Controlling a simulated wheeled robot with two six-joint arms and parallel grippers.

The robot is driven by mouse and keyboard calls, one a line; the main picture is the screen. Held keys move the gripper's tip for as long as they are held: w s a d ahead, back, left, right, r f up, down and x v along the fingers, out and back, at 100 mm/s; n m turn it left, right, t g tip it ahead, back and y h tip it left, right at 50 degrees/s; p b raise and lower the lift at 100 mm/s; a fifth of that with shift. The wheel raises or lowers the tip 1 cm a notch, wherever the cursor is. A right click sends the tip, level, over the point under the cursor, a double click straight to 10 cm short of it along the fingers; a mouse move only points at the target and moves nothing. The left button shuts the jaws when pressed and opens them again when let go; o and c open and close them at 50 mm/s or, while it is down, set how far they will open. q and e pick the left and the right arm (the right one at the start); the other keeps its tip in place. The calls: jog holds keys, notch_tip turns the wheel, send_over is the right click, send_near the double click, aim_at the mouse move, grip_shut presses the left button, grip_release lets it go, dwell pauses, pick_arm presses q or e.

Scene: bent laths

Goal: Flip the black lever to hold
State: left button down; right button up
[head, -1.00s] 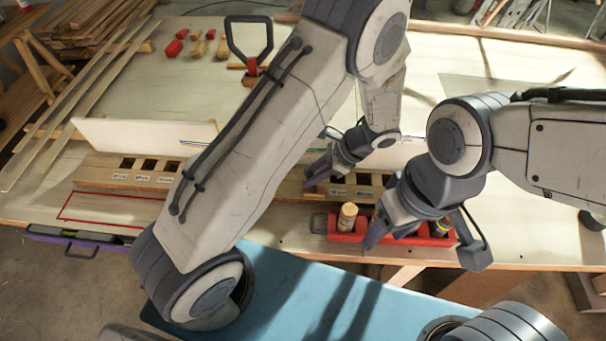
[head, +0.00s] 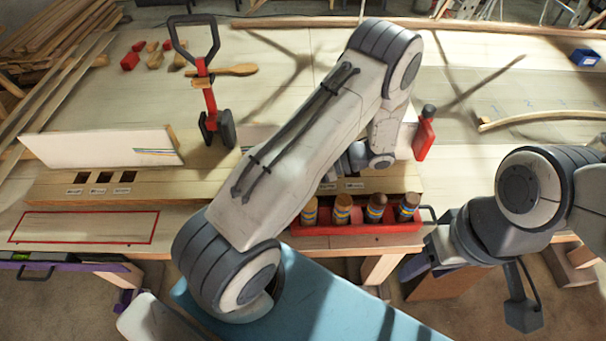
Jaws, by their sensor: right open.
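A tool with a black loop handle (head: 195,38), a red shaft and a black foot stands upright on the wooden rail, left of my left arm. It may be the black lever; no "hold" mark is readable. A red piece with a black knob (head: 425,133) stands at the rail's right end, right of my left wrist. My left gripper (head: 350,162) is mostly hidden behind its own arm over the rail, so its jaws cannot be judged. My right gripper (head: 418,262) is open and empty at the bench's front edge, right of and below the red tray.
A red tray (head: 350,242) holds several banded wooden pegs. The wooden rail (head: 60,188) has dark slots with labels and a white board (head: 95,150) behind it. A bent lath (head: 540,115) lies at right.

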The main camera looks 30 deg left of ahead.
pick_arm(q)
jog(key=shift+w, duration=0.15)
dwell(0.3)
jog(key=c, duration=0.6)
grip_release()
jog(key=b+v, duration=0.1)
jog(key=v, duration=0.2)
jog(key=b+v, duration=0.1)
jog(key=v, duration=0.2)
jog(key=shift+w+d+f+b, duration=0.1)
jog(key=shift+w+d+b, duration=0.05)
jog(key=shift+d+b, duration=0.15)
jog(key=shift+w+d+r, duration=0.2)
jog(key=shift+d+r, duration=0.05)
jog(key=shift+d, duration=0.1)
